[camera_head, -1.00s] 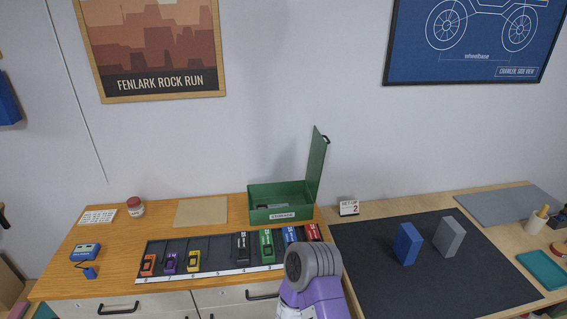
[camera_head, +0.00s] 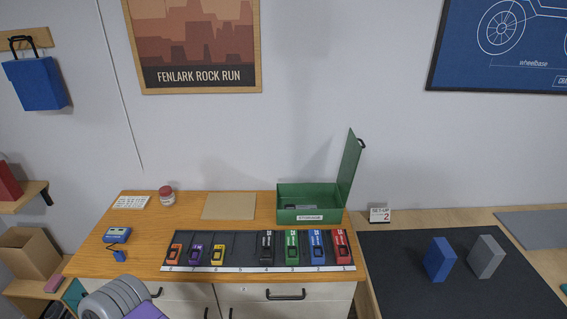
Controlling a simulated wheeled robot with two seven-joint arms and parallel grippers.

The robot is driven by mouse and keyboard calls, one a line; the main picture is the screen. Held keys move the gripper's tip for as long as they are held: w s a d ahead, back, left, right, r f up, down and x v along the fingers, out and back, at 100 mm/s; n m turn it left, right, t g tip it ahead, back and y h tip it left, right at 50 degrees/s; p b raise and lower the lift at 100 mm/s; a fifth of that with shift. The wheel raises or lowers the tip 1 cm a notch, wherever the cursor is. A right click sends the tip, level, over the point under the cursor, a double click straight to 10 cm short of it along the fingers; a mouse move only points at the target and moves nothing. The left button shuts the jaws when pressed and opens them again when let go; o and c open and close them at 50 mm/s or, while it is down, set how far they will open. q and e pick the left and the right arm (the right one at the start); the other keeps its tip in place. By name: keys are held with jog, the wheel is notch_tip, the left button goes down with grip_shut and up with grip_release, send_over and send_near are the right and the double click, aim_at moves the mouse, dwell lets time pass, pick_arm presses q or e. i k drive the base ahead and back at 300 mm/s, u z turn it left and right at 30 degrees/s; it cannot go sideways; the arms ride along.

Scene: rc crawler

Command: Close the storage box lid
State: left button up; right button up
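The green storage box (camera_head: 290,214) stands at the back right of the wooden cabinet top, with a "STORAGE" label on its front. Its lid (camera_head: 349,172) is hinged on the right side and stands open, near upright and leaning slightly outward, with a dark handle at its top edge. Something grey lies inside the box. A grey and purple part of my arm shows at the bottom left, well in front of the box and apart from it. Neither gripper's fingers are in view.

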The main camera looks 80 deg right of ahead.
aim_at(353, 151)
jog(key=u, duration=0.15)
jog(key=k, duration=1.85)
jog(key=z, duration=2.4)
jog(key=k, duration=1.1)
jog(key=u, duration=1.4)
jog(key=i, duration=1.15)
jog(key=z, duration=0.45)
jog(key=i, duration=0.75)
jog(key=z, duration=0.8)
